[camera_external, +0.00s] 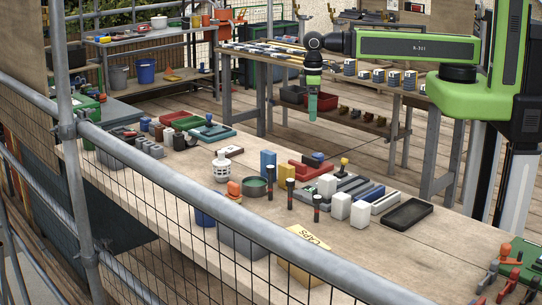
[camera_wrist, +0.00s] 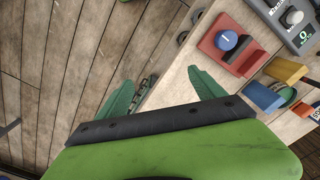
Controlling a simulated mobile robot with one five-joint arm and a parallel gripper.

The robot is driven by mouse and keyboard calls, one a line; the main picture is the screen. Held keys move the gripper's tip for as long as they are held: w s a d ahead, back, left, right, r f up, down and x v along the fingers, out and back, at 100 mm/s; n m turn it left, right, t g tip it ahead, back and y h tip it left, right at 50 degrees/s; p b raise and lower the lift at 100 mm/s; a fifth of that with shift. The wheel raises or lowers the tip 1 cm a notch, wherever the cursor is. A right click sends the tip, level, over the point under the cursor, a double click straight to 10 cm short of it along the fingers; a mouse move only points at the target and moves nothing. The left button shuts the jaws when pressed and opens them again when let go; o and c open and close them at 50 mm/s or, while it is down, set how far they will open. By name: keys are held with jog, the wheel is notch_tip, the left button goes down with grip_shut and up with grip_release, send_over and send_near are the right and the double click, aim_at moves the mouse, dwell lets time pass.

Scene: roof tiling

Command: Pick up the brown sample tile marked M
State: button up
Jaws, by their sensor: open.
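My gripper (camera_external: 313,108) hangs pointing down, empty, above and behind the far edge of the long wooden table (camera_external: 452,250). In the wrist view its two green fingers (camera_wrist: 162,95) are spread apart, with the floor and table edge between them. I cannot pick out a brown tile with a readable M in either view. Small brown pieces (camera_external: 370,118) stand on the lower shelf of the rear bench, too small to read. A low white-and-brown block (camera_external: 230,152) with a dark mark lies on the long table; its mark is unreadable.
A red block with a blue knob (camera_wrist: 228,42), a yellow block (camera_wrist: 286,70) and a blue block (camera_wrist: 264,97) stand near the table edge by my gripper. A black tray (camera_external: 406,213) lies right of several white blocks. A grey rail (camera_external: 225,195) crosses the foreground.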

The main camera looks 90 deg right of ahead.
notch_tip(320, 180, up, 4)
jog(key=n+p, duration=0.4)
jog(key=n, duration=0.6)
send_over(229, 149)
notch_tip(229, 149, down, 17)
jog(key=b, duration=1.7)
jog(key=shift+s+f, duration=0.1)
jog(key=c, duration=1.6)
